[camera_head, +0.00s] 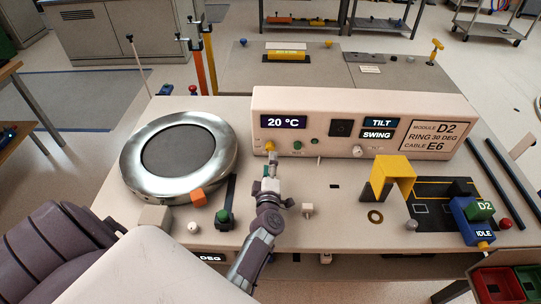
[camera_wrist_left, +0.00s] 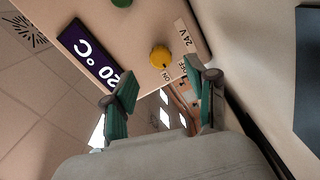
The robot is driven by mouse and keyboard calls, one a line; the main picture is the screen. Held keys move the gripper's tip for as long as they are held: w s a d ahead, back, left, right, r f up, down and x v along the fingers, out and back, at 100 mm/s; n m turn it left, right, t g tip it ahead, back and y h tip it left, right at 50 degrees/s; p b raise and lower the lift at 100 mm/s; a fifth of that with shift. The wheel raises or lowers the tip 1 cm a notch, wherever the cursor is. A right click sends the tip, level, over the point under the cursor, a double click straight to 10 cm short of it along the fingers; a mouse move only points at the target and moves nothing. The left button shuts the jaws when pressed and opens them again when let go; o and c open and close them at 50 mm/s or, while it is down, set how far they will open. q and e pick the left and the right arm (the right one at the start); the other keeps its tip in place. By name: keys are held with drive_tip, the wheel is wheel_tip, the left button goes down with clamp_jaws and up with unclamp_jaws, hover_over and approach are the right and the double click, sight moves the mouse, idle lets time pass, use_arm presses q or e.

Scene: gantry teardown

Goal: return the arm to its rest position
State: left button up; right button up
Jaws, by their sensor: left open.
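My left gripper (camera_head: 271,166) is in front of the control box (camera_head: 350,105), just below the yellow knob (camera_head: 269,147) under the "20 °C" display (camera_head: 283,122). In the left wrist view my left gripper (camera_wrist_left: 155,88) is open, its teal finger pads apart and nothing between them. The yellow knob (camera_wrist_left: 160,57) shows just beyond the fingertips, near the "20 °C" display (camera_wrist_left: 92,57). The fingers look clear of it, though the exact gap is hard to judge. My left arm reaches in from the lower left over the table's front edge. My right gripper is not in view.
A round metal ring unit (camera_head: 222,160) stands left of the gripper, with a green-topped knob (camera_head: 223,215) near its front. A yellow bracket (camera_head: 394,172) and a blue "IDLE" block (camera_head: 468,222) are at the right.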

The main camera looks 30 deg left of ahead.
use_arm(q)
drive_tip(key=shift+s+d, duration=0.3)
drive_tip(key=shift+s, duration=0.2)
